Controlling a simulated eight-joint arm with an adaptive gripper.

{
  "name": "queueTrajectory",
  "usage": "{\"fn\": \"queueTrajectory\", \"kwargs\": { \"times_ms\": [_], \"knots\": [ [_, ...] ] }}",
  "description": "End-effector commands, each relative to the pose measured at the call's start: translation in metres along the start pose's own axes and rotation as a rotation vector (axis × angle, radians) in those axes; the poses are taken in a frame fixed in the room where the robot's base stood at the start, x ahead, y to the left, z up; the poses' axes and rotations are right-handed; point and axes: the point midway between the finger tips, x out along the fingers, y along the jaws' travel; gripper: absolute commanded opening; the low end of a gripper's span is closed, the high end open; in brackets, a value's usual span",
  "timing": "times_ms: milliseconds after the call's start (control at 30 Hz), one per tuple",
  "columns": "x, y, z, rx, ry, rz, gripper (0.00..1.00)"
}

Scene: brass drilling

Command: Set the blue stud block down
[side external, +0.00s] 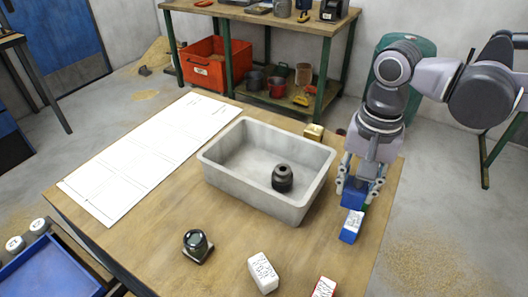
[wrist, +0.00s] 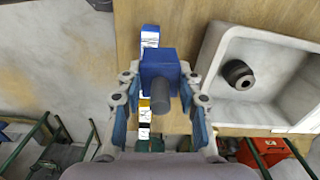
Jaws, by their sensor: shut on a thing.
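The blue stud block (wrist: 158,68) is a blue cube with a grey round stud, seen between my fingers in the wrist view. In the side view the blue stud block (side external: 353,194) shows under my gripper (side external: 358,186), at the right part of the wooden table. My gripper (wrist: 163,80) is shut on the block. Whether the block's underside touches the table cannot be told. My fingers hide part of its sides.
A blue box with a white label (side external: 351,227) lies just in front of the block. A grey tray (side external: 225,170) holding a dark round part (side external: 283,178) stands to the left. A brass block (side external: 314,132) sits behind the tray. A white sheet (side external: 150,155) covers the table's left side.

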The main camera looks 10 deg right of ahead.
Motion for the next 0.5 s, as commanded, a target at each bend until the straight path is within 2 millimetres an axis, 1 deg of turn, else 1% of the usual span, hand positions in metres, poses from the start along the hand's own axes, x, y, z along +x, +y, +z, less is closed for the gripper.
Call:
{"fn": "queueTrajectory", "kwargs": {
  "times_ms": [167,267,367,400,467,500],
  "knots": [
    [-0.007,0.005,-0.017,0.006,0.000,0.000,0.00],
    [-0.009,0.005,-0.039,0.017,0.000,0.000,0.00],
    [-0.010,0.007,-0.073,0.031,0.000,0.000,0.00],
    [-0.010,0.009,-0.088,0.037,0.000,0.000,0.00],
    [-0.011,0.012,-0.113,0.046,0.000,0.000,0.00],
    [-0.011,0.016,-0.129,0.051,0.000,0.000,0.00]
  ]
}}
